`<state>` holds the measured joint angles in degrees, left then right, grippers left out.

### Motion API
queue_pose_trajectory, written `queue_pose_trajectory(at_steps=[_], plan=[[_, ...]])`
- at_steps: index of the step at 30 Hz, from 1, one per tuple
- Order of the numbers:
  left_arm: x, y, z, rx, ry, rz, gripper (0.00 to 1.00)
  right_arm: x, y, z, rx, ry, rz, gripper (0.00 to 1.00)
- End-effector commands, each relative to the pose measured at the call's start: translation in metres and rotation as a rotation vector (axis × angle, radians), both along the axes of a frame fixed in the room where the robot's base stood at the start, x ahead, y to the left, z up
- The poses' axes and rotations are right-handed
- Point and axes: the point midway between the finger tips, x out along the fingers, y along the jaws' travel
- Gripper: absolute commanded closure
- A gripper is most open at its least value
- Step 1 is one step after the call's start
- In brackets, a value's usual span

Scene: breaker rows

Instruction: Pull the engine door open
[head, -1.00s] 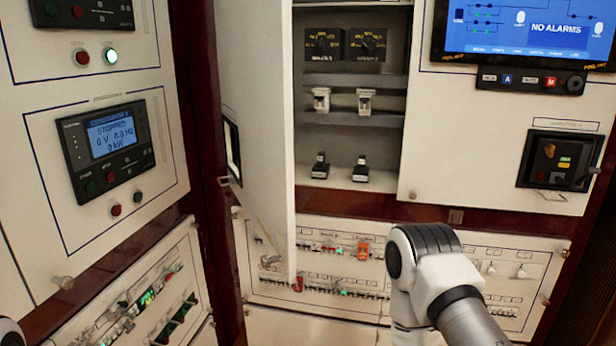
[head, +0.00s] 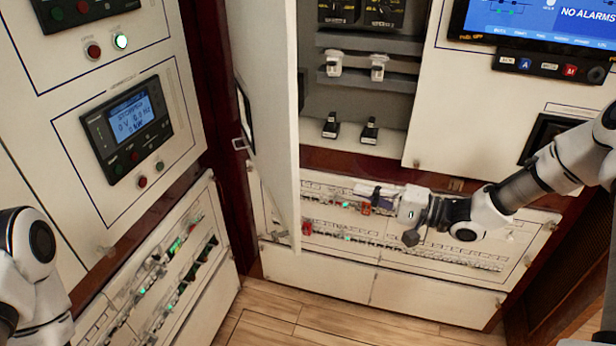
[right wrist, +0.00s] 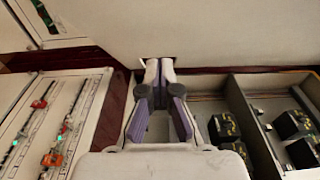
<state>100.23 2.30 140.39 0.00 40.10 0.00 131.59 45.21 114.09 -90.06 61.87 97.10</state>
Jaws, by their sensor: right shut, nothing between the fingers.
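A tall white door (head: 268,90), which I take to be the engine door, stands swung out from the cabinet in the head view, its free edge towards me. The open compartment (head: 345,105) shows to its right. My right gripper (head: 364,190) is shut and empty, pointing left in front of the lower breaker panel (head: 465,245), to the right of the door. In the right wrist view its fingertips (right wrist: 159,66) are together in front of a white panel (right wrist: 215,30), probably the door's inner face. I cannot tell whether they touch it. My left gripper is out of view.
A control panel with a lit display (head: 128,122) is on the left cabinet. A screen (head: 545,25) is at the upper right. An orange breaker (head: 366,207) sits close by my right gripper. The wooden floor (head: 300,318) in front is clear.

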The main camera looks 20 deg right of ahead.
Motion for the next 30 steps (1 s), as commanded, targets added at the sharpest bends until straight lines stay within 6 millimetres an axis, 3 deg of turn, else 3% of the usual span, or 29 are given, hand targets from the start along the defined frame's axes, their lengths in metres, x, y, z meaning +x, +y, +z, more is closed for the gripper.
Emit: queue_pose_trajectory(at_steps=[13,21,30], plan=[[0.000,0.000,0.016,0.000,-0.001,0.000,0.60,0.059,0.073,-0.001,-0.008,0.001,0.006,1.00],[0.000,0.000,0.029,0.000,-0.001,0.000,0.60,0.055,0.107,-0.001,-0.003,0.003,0.001,1.00],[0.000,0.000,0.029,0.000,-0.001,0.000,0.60,0.055,0.109,-0.003,-0.004,0.000,0.000,1.00]])
